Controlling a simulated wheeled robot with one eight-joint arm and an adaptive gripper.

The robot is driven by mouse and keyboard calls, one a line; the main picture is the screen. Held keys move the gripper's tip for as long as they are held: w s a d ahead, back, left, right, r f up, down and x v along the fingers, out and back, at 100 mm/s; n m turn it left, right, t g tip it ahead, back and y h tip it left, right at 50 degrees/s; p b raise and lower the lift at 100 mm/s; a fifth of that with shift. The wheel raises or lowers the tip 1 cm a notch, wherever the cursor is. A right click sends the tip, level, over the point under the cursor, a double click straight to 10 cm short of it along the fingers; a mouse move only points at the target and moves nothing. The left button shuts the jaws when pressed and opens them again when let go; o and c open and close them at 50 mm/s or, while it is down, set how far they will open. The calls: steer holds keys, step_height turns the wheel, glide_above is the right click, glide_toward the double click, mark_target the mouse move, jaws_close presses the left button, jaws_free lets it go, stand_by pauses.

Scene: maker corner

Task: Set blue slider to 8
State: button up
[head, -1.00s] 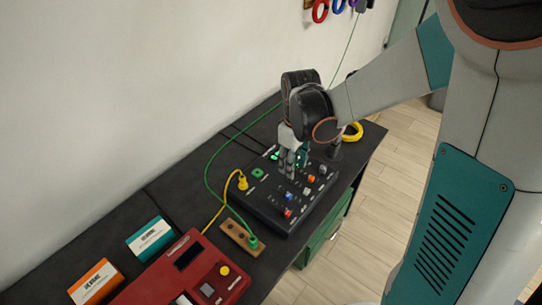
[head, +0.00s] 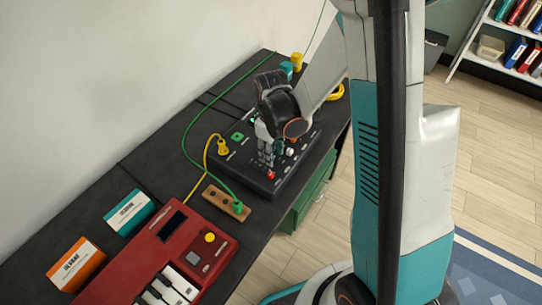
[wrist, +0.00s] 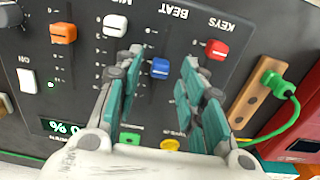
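The blue slider (wrist: 160,69) shows in the wrist view on the black mixer panel, in the track labelled BEAT. My gripper (wrist: 161,74) is open, with one finger on each side of the blue slider and a gap to each. In the head view my gripper (head: 265,158) reaches down over the mixer panel (head: 253,181), close behind the red slider (head: 271,175). It hides the blue slider there. The scale numbers by the blue track are too small or covered to read.
The red KEYS slider (wrist: 217,50) is right of the blue one; the white slider (wrist: 115,25) and orange slider (wrist: 63,33) are left. A green plug (wrist: 275,82) sits in a wooden block (wrist: 246,104). A red keyboard (head: 158,253) stands at the near end of the bench.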

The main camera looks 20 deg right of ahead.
steer(key=shift+f, duration=0.5)
jaws_close()
steer(key=shift+w+a, duration=0.55)
steer(key=shift+w, duration=0.2)
steer(key=shift+w+a, duration=0.55)
steer(key=shift+w, duration=0.2)
jaws_free()
steer(key=shift+r, duration=0.15)
